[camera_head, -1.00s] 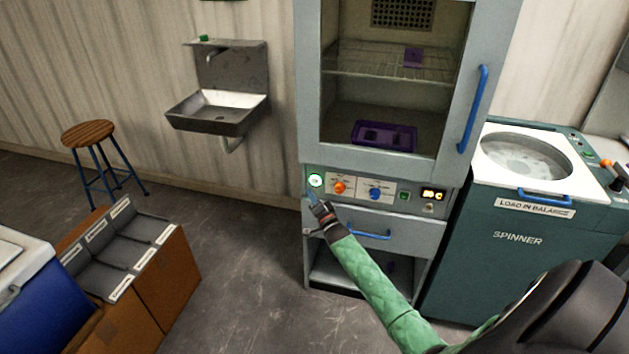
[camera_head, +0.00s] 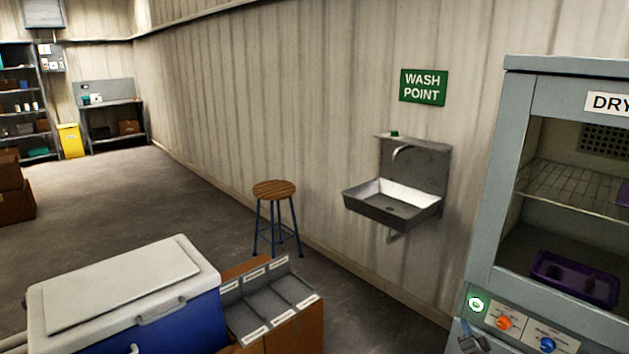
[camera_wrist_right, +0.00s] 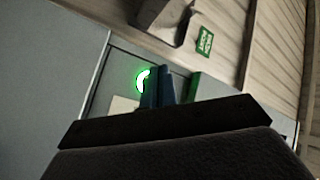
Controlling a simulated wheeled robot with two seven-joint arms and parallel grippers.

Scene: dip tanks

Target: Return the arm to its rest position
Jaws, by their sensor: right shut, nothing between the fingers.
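My right gripper (camera_head: 471,337) shows at the bottom edge of the head view, just below the lit green button (camera_head: 476,304) on the drying cabinet's panel. In the right wrist view its two dark blue fingers (camera_wrist_right: 158,86) are together with nothing between them. They overlap the glowing green button (camera_wrist_right: 142,81) in that view; I cannot tell whether they touch it. Most of my right arm is below the head view. My left gripper is not in view.
The drying cabinet (camera_head: 488,200) stands at the right with a purple tray (camera_head: 575,279) inside. A sink (camera_head: 392,204) hangs on the wall, with a stool (camera_head: 274,190) to its left. A blue cooler (camera_head: 180,325) and a sectioned box (camera_head: 300,328) stand in front.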

